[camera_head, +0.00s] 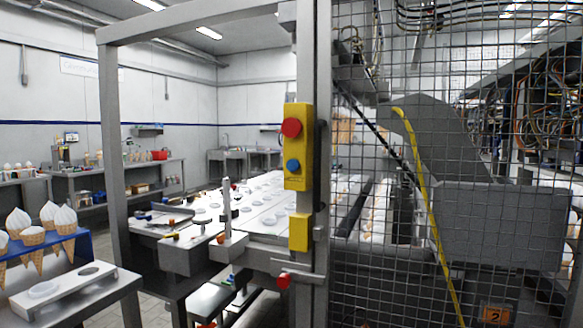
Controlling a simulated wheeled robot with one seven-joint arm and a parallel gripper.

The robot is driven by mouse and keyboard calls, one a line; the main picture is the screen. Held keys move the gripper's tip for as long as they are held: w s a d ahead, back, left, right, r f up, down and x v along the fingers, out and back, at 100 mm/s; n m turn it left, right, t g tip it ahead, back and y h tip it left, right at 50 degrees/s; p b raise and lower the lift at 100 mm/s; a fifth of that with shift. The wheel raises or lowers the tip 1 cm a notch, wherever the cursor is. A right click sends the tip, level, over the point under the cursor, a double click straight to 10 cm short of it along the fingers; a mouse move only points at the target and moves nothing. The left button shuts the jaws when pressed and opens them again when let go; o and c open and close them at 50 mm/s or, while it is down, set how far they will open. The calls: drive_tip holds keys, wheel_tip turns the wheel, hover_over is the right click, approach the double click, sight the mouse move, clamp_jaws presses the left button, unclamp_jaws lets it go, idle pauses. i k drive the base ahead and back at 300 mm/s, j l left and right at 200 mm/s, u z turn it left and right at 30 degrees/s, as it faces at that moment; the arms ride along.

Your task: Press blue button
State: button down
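The blue button (293,165) is a round knob on a yellow control box (298,183). The box is fixed upright on a grey metal post near the middle of the picture. A larger red button (291,128) sits above the blue one on the same box. Nothing covers the blue button. My gripper is not in this view.
A wire mesh fence (450,200) fills the right side, with machinery behind it. A smaller yellow box (299,232) is lower on the post. A white conveyor table (265,205) stands behind the post. A blue rack (45,246) with ice cream cones is at left.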

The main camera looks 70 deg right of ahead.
sight(293, 165)
drive_tip(key=i+z, duration=0.1)
drive_tip(key=z, duration=0.35)
drive_tip(key=j+z, duration=0.1)
drive_tip(key=z, duration=0.4)
drive_tip(key=i+j+z, duration=0.15)
drive_tip(key=z, duration=0.3)
drive_tip(key=k+z, duration=0.2)
drive_tip(key=z, duration=0.45)
